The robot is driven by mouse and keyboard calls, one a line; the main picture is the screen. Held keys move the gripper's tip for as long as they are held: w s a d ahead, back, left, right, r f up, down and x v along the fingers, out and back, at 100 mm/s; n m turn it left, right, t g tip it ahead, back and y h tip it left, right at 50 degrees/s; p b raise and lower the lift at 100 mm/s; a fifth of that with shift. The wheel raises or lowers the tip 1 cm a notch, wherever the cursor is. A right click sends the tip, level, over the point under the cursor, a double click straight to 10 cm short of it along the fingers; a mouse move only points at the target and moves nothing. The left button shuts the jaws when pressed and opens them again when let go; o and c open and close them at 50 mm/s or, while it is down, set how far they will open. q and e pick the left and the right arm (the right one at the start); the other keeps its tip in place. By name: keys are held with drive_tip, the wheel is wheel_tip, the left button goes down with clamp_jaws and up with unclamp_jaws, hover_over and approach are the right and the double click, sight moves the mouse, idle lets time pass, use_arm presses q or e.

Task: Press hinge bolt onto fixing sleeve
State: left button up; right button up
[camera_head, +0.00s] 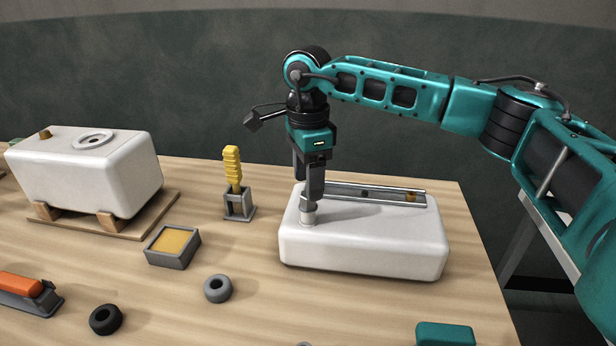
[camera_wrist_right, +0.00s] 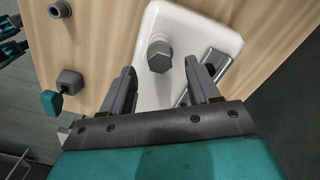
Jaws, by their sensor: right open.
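A pale grey cylindrical piece (camera_head: 307,217) stands upright on the left part of the white block (camera_head: 375,250). In the wrist view it has a hexagonal top (camera_wrist_right: 159,62), which I take as the hinge bolt. A sleeve under it cannot be told apart. My right gripper (camera_head: 310,196) points down right over this piece. In the wrist view its two fingers (camera_wrist_right: 160,72) are apart, with the hexagonal top visible between and beyond their tips. Teal and black parts at the wrist view's left edge may be my left gripper; its jaws are unclear.
A metal rail (camera_head: 375,192) with a brass piece (camera_head: 411,197) lies along the block's back. Left are a yellow-handled tool in a stand (camera_head: 240,207), a yellow-filled tray (camera_head: 172,260), a grey ring (camera_head: 218,289) and a white tank (camera_head: 85,180). A teal block (camera_head: 445,335) sits in front.

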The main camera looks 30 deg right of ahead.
drive_tip(key=shift+r+p, duration=1.65)
drive_tip(key=shift+r, duration=0.7)
wheel_tip(320, 180, up, 13)
drive_tip(key=shift+f, duration=0.1)
